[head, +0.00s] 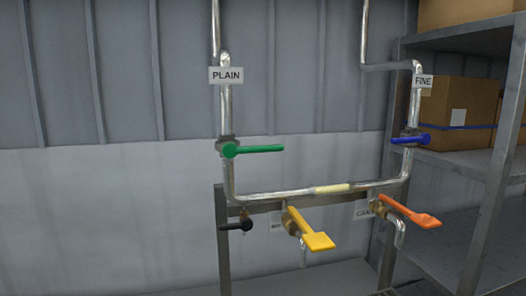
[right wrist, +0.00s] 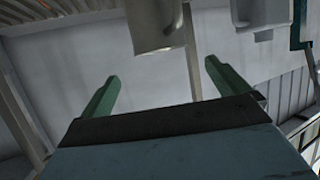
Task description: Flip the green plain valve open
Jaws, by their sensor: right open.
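The green plain valve (head: 252,149) is on the left vertical pipe, below the PLAIN label (head: 226,75) in the head view. Its lever lies level, pointing right, across the upright pipe. My right gripper (right wrist: 160,80) shows in the right wrist view with its two green fingers spread apart and nothing between them. Neither gripper shows in the head view, so the distance from the right gripper to the valve cannot be told. The left gripper is not in view.
A blue lever (head: 410,140) is on the FINE pipe at right. Yellow (head: 312,233), orange (head: 412,213) and black (head: 236,225) levers sit lower on the metal frame (head: 222,245). Shelving with cardboard boxes (head: 464,112) stands at right. The wall left of the pipes is clear.

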